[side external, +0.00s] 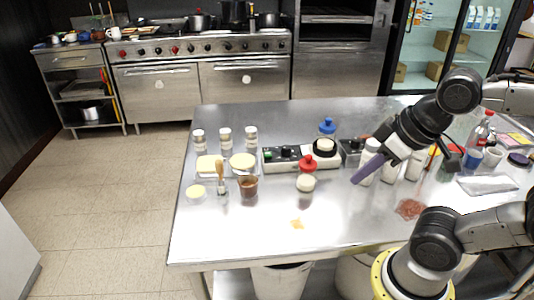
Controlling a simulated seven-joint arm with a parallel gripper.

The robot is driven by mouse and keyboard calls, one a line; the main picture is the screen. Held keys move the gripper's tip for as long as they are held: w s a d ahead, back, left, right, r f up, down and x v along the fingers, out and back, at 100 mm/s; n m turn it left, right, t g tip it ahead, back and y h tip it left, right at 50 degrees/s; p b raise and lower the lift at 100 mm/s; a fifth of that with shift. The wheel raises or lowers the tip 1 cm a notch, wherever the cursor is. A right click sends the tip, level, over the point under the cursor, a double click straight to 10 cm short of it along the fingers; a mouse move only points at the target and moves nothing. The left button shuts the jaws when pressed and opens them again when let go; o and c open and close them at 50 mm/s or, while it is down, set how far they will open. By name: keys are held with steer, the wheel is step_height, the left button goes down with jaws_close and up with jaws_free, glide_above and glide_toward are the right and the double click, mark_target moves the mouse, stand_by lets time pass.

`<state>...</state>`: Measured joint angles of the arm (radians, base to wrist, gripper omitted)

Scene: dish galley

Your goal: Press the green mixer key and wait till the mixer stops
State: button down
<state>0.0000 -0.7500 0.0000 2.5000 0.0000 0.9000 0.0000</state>
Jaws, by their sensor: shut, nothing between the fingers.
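A low unit with a dark panel (281,158) stands on the steel table, with a small green spot, likely the green key (268,154), at its left end. A red-capped bottle (307,175) stands in front. My gripper (356,180), with purple fingers, is shut and empty. It points down-left, right of the red-capped bottle and well away from the green spot.
A reddish patch (410,209) lies at the right. The front left table is mostly clear.

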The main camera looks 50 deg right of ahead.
stand_by(0.4)
steer(key=w+d+r+t+h, duration=0.45)
steer(key=w+d+r, duration=0.25)
steer(key=w+r, duration=0.35)
steer(key=n+y, duration=0.4)
steer(key=n, duration=0.4)
glide_above(271, 155)
step_height(271, 155, down, 14)
steer(key=shift+d+f+g, duration=0.15)
steer(key=shift+f+g, duration=0.05)
steer(key=shift+g, duration=0.25)
steer(key=shift+f, duration=0.1)
steer(key=shift+f, duration=4.25)
